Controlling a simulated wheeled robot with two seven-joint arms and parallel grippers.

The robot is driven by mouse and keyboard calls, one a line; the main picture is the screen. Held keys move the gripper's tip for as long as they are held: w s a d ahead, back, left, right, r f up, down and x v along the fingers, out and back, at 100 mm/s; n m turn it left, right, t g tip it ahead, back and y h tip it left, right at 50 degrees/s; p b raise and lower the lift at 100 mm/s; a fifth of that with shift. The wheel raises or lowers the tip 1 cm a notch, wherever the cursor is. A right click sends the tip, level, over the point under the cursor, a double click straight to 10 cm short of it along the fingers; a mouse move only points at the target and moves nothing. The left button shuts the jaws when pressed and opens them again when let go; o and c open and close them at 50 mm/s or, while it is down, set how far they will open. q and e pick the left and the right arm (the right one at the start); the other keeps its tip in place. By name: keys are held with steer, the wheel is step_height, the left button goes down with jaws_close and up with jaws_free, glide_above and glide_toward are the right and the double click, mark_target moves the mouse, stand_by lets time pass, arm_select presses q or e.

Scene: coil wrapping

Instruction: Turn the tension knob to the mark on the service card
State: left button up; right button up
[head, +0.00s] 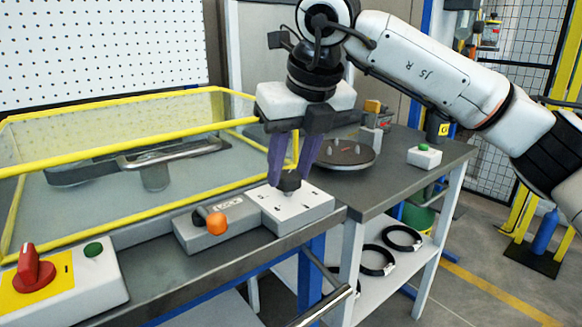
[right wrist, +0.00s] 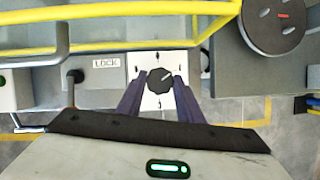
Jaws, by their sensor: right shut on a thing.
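The black tension knob (head: 290,182) sits on top of a white box with small dark marks around it (head: 305,207). In the right wrist view the knob (right wrist: 160,81) has a light pointer line aimed toward the upper right. My right gripper (head: 290,176) comes down from above with its purple fingers shut on the knob, one finger on each side. The fingertips also show in the right wrist view (right wrist: 160,84). I cannot make out a service card in either view. My left gripper is not in view.
A grey box with an orange-knobbed lever (head: 217,223) stands beside the knob box, with a LOCK label (right wrist: 106,63). A yellow-framed guard (head: 120,139) encloses the machine behind. A red rotary switch (head: 34,268) is at the front left. A round dark turntable (head: 345,155) lies behind the gripper.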

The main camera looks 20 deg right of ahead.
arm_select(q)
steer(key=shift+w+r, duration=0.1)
arm_select(e)
steer(key=shift+m, duration=0.5)
steer(key=o, duration=1.1)
steer(key=shift+c, duration=0.2)
arm_select(q)
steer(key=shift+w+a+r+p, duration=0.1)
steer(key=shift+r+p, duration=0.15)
steer(key=shift+p, duration=0.5)
arm_select(e)
steer(key=v, duration=1)
steer(key=shift+a+r, duration=0.2)
steer(key=shift+a, duration=0.05)
